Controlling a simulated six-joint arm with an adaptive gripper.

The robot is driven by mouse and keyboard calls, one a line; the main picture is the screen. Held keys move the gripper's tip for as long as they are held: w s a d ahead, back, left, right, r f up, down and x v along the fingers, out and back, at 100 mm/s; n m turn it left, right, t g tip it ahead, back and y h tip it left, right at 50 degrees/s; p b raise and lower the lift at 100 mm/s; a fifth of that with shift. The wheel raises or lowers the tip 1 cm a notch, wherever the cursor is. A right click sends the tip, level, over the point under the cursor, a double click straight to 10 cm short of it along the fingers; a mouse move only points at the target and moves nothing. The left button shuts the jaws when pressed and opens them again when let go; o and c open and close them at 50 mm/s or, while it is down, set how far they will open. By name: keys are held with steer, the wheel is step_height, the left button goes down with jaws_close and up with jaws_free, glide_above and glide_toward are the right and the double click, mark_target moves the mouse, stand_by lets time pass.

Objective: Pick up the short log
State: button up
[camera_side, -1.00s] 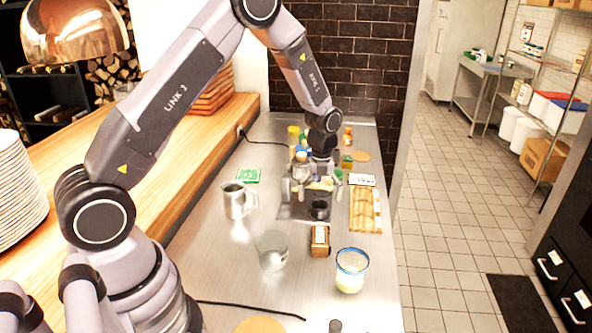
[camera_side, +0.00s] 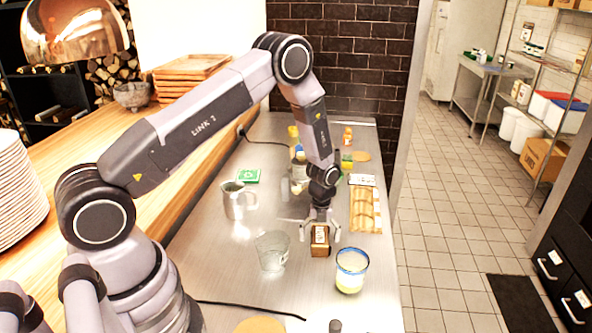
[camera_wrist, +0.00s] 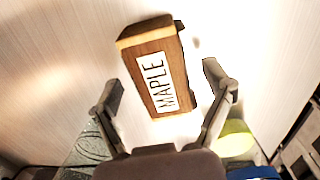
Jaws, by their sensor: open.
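The short log is a small brown wooden block (camera_side: 320,241) with a white label, lying on the metal counter (camera_side: 215,270). In the wrist view the block (camera_wrist: 140,75) has a pale end and its label reads MAPLE. My gripper (camera_side: 311,226) is open just over and behind the block in the side view. In the wrist view the open fingers (camera_wrist: 165,85) stand to either side of the block's near part, with nothing held. I cannot tell how high the fingertips are above the counter.
A clear glass (camera_side: 271,255) stands close left of the block, and a blue-rimmed glass (camera_side: 351,272) stands close to its front right. A metal pitcher (camera_side: 235,203) is further left.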

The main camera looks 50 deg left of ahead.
steer(key=shift+c, duration=0.3)
steer(key=c, duration=1.2)
steer(key=shift+r, duration=0.1)
steer(key=shift+c, duration=0.2)
